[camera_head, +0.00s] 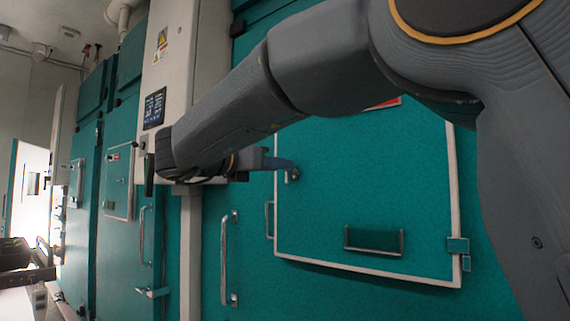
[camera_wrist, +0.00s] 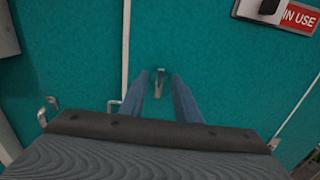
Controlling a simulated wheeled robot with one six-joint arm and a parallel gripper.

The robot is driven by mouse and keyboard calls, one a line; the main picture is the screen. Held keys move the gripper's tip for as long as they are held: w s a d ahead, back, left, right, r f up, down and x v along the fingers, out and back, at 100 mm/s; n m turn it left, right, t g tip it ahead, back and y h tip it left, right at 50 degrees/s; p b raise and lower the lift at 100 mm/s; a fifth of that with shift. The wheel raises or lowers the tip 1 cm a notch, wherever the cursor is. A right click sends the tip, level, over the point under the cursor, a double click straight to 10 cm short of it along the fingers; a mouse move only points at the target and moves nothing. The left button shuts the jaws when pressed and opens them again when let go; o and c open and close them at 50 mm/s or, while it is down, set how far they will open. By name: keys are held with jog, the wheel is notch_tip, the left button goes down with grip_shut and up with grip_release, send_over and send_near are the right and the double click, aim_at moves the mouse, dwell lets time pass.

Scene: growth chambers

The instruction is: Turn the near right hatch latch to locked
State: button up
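The near right hatch (camera_head: 365,195) is a teal panel with a white frame on the teal chamber front. Its latch (camera_head: 292,174) is a small metal piece near the hatch's left edge. In the wrist view, the latch (camera_wrist: 159,84) shows between my two blue fingers, with teal surface visible on both sides of it. My gripper (camera_head: 288,164) reaches the latch from the left in the head view. In the wrist view, my gripper (camera_wrist: 159,76) is open around the latch. I cannot tell how deep the fingers sit or whether either touches it.
A red "IN USE" sign (camera_wrist: 300,17) with a dark slider is on the hatch. A recessed handle (camera_head: 374,240) sits low on it, and a hinge (camera_head: 458,246) is at its right. A vertical door handle (camera_head: 229,258) stands left. A control box with a screen (camera_head: 155,108) is beside my arm.

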jog(key=shift+x, duration=1.4)
grip_shut()
jog(key=shift+n, duration=0.4)
jog(key=shift+w+a+f+n+p, duration=0.2)
jog(key=shift+n+p, duration=1.3)
jog(key=shift+n, duration=1.35)
jog(key=shift+w+a+f+n+p, duration=0.15)
jog(key=shift+f+n+p, duration=0.15)
jog(key=shift+n+p, duration=1.9)
jog(key=shift+w+a+f+n+p, duration=0.2)
jog(key=shift+n+p, duration=0.6)
jog(key=shift+n, duration=2.75)
jog(key=shift+s+f, duration=0.1)
